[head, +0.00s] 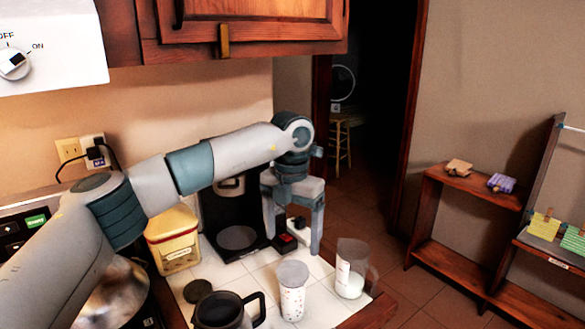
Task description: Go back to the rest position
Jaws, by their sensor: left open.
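My left arm comes in from the left and reaches across the tiled counter. I cannot tell whether a finger touches the machine. My right gripper is not in the head view.
A cabinet (245,20) hangs above. A wooden shelf (470,186) stands right; floor between is clear.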

